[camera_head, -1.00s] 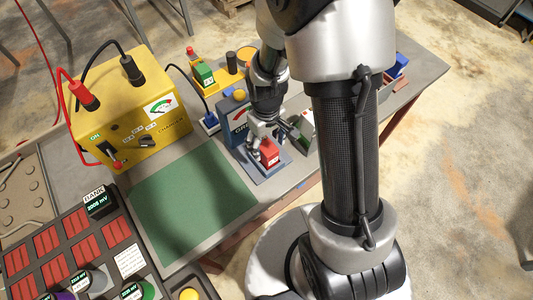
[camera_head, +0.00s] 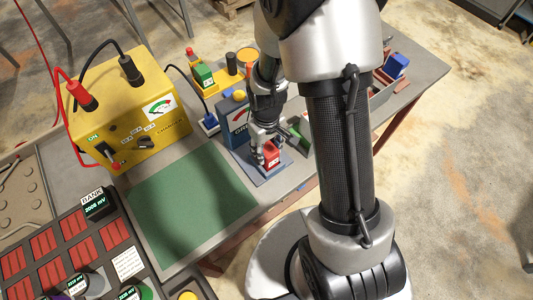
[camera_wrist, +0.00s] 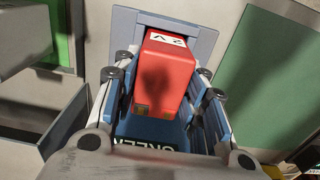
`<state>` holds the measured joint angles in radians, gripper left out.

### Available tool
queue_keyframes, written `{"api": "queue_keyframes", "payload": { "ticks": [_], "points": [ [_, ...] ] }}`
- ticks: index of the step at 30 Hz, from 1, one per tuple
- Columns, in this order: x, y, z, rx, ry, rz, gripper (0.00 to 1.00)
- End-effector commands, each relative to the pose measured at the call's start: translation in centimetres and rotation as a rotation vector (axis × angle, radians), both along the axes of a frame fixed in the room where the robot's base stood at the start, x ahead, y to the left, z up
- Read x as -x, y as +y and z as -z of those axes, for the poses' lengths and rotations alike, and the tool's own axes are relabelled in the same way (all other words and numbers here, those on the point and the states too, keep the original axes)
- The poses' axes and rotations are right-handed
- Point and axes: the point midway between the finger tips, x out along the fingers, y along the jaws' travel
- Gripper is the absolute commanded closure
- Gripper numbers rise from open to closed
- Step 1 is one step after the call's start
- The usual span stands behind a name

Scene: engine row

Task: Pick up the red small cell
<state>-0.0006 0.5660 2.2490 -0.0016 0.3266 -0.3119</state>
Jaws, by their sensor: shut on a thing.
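The red small cell (camera_head: 271,154) stands on a blue-grey plate (camera_head: 262,175) at the front edge of the table. My gripper (camera_head: 266,140) is around the cell from above and shut on it. In the wrist view the red cell (camera_wrist: 164,78) sits between both fingers and shows a white label with a "2 V" marking and two brassy contacts. The plate's square recess (camera_wrist: 208,38) shows just beyond the cell. I cannot tell whether the cell still touches the plate.
A blue meter box (camera_head: 236,122) stands right behind the cell. A green mat (camera_head: 190,205) lies to the left, clear. A yellow charger (camera_head: 125,120) stands at the left, with a cell bank (camera_head: 60,245) in front.

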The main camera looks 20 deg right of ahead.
Motion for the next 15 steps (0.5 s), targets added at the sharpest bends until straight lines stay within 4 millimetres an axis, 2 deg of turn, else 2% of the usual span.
{"api": "queue_keyframes", "payload": {
  "ticks": [2,10,15],
  "points": [
    [-0.01,-0.01,0.0,0.0,0.0,0.0,0.81],
    [-0.01,-0.01,0.0,0.0,0.0,0.0,0.99],
    [-0.01,-0.01,0.0,0.0,0.0,0.0,1.0]
  ]
}}
